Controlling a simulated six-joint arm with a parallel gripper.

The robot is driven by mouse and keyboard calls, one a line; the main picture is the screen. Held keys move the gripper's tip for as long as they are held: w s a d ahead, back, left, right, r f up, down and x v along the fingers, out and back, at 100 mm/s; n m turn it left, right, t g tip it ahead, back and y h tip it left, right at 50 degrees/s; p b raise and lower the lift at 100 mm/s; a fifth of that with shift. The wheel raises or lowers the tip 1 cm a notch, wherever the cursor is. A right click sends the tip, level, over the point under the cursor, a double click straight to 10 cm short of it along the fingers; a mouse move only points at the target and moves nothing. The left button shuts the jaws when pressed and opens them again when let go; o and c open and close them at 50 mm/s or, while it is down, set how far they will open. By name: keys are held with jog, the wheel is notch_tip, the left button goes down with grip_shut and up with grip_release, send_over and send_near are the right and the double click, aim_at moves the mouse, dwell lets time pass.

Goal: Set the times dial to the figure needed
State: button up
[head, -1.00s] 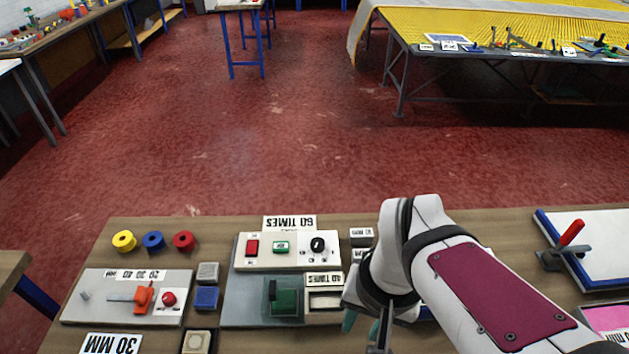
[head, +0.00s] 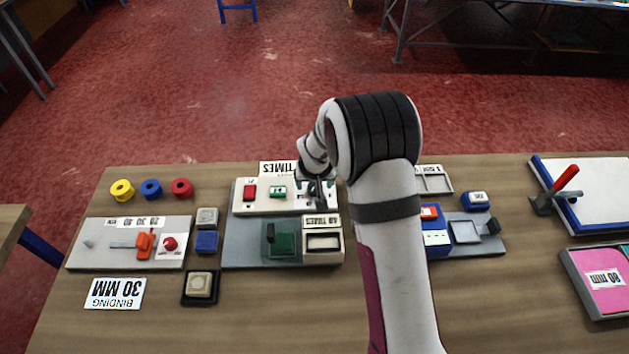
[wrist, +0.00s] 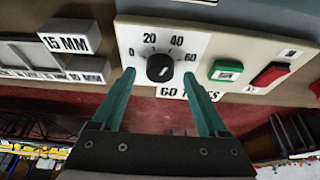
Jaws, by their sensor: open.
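The times dial (wrist: 160,68) is a round black knob on a white panel (wrist: 133,38), with the figures 0, 20, 40 and 60 around it in the wrist view. A small pale mark shows on the knob, but I cannot tell surely which figure it points to. My gripper (wrist: 159,76) is open, with one green finger on each side of the knob; I cannot tell whether they touch it. A card reading 60 TIMES (wrist: 188,93) stands by the panel. In the head view my gripper (head: 317,195) is over the panel's right part and hides the dial.
A green button (wrist: 226,71) and a red button (wrist: 270,74) sit beside the dial. A 15 MM block (wrist: 66,38) lies on its other side. In the head view a green stamping device (head: 280,243) stands just in front of the panel.

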jog(key=shift+w+f, duration=0.2)
jog(key=shift+f, duration=0.25)
jog(key=shift+c, duration=0.3)
grip_shut()
jog(key=m+h, duration=0.1)
jog(key=m, duration=0.3)
jog(key=shift+a+m+h, duration=0.15)
jog(key=shift+m+h, duration=0.25)
jog(key=shift+w+m+g+h, duration=0.1)
jog(key=shift+m+g+h, duration=0.55)
jog(key=shift+m, duration=1.35)
